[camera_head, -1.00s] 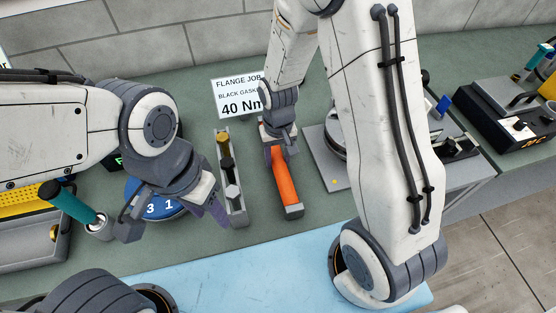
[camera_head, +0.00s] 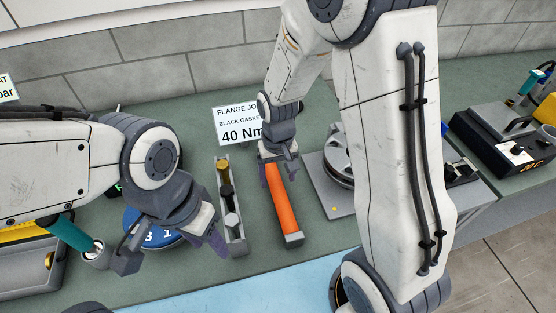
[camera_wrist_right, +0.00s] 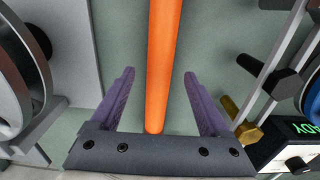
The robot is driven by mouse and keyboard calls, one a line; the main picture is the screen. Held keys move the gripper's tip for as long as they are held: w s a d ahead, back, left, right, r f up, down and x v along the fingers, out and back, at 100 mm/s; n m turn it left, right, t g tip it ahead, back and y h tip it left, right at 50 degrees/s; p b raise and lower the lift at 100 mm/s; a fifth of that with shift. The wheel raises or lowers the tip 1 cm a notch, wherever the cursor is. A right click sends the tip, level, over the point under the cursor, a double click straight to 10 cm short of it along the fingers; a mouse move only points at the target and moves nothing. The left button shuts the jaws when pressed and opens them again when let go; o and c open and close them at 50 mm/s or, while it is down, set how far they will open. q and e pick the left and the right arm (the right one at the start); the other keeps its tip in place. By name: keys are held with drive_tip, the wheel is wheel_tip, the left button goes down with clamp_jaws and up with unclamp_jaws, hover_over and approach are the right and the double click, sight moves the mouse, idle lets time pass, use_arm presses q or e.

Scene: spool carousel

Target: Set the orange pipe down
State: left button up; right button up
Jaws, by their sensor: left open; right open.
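The orange pipe (camera_head: 284,205) lies on the green bench top in the head view, its near end at a small grey block (camera_head: 293,241). My right gripper (camera_head: 279,172) is open over the pipe's far end. In the right wrist view the pipe (camera_wrist_right: 163,60) runs between the two spread purple fingers (camera_wrist_right: 158,80), with a gap on each side. My left gripper (camera_head: 170,250) is open and empty above the blue numbered disc (camera_head: 158,236), left of the pipe.
A narrow grey rack (camera_head: 233,235) with several fittings stands left of the pipe. A grey plate with a round metal part (camera_head: 337,168) is to the right. A "40 Nm" sign (camera_head: 238,125) stands behind. A light blue mat (camera_head: 240,292) lies in front.

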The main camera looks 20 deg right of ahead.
sight(278, 186)
wheel_tip(278, 186, up, 8)
drive_tip(key=s+a+r+n, duration=0.2)
drive_tip(key=s+a+n, duration=0.1)
drive_tip(key=s, duration=0.6)
drive_tip(key=s+a+r+n+y, duration=0.1)
drive_tip(key=s+a+n, duration=0.3)
drive_tip(key=s, duration=0.6)
drive_tip(key=shift+a+r, duration=0.25)
drive_tip(key=shift+r, duration=0.35)
drive_tip(key=shift+w, duration=0.1)
